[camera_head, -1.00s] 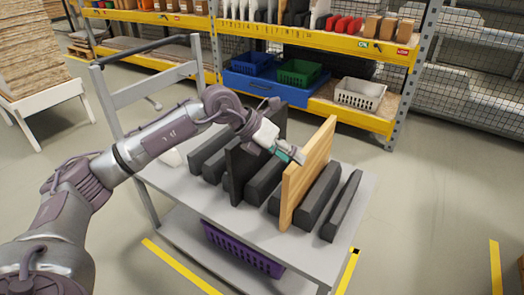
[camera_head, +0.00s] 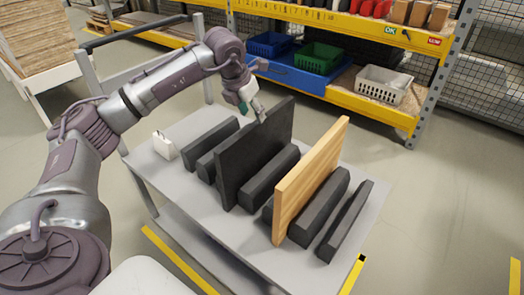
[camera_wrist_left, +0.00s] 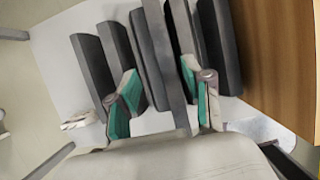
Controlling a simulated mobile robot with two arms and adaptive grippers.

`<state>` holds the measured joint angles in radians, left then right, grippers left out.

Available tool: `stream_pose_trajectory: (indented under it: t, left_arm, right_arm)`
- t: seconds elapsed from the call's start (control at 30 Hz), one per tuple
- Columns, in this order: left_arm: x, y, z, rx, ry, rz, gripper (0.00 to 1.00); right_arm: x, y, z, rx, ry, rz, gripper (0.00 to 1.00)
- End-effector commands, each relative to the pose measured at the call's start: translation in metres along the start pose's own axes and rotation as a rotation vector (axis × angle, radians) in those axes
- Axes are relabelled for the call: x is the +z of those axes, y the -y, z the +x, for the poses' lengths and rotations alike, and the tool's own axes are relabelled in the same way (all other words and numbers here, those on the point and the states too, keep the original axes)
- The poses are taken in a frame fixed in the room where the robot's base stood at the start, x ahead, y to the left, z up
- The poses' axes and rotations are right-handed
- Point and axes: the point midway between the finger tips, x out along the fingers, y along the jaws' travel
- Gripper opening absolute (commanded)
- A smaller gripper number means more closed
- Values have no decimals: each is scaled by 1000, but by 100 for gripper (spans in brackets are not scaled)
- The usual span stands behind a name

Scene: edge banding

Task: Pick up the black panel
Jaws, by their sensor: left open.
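The black panel (camera_head: 256,155) stands upright on the grey cart, between low dark bars. In the head view my left gripper (camera_head: 258,108) is at the panel's top edge, near the middle of its length. In the left wrist view the left gripper (camera_wrist_left: 160,76) is open, with one teal-padded finger on each side of the panel's thin edge (camera_wrist_left: 168,75). The fingers look apart from the panel; their exact height relative to its edge is hard to tell. My right gripper is not in view.
A wooden panel (camera_head: 310,180) stands upright to the right on the cart (camera_head: 215,225), among several dark bars (camera_head: 320,207). A small white object (camera_head: 164,146) sits at the cart's left. Behind is a shelf with blue, green and grey bins (camera_head: 380,87).

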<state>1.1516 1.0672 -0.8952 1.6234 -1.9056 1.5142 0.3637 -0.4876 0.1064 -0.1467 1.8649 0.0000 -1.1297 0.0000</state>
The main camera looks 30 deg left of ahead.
Motion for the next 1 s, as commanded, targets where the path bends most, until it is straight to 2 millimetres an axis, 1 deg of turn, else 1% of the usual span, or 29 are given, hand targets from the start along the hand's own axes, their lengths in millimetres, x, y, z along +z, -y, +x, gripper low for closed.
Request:
stream_pose_trajectory:
  t: [0.03,0.13,0.2,0.37,0.43,0.6,0.7,0.8,1.0]
  left_arm:
    - [-1,1,13,-1,-2,0,50]
    - [0,1,30,-2,-1,0,50]
    - [0,1,38,-2,-1,0,50]
    - [0,2,48,-1,1,2,50]
    - [-1,3,55,-2,0,2,50]
    - [-5,10,81,-2,-1,2,50]
    - [-4,9,92,-2,1,0,50]
    - [-3,8,98,-2,1,1,50]
    - [-3,8,98,-2,1,1,50]
  right_arm:
    - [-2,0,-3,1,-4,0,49]
    - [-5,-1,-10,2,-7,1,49]
    - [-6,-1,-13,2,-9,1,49]
    - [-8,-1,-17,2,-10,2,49]
    - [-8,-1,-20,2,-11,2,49]
    - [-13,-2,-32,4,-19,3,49]
    - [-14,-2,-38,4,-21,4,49]
    - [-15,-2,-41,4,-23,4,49]
    - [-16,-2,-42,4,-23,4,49]
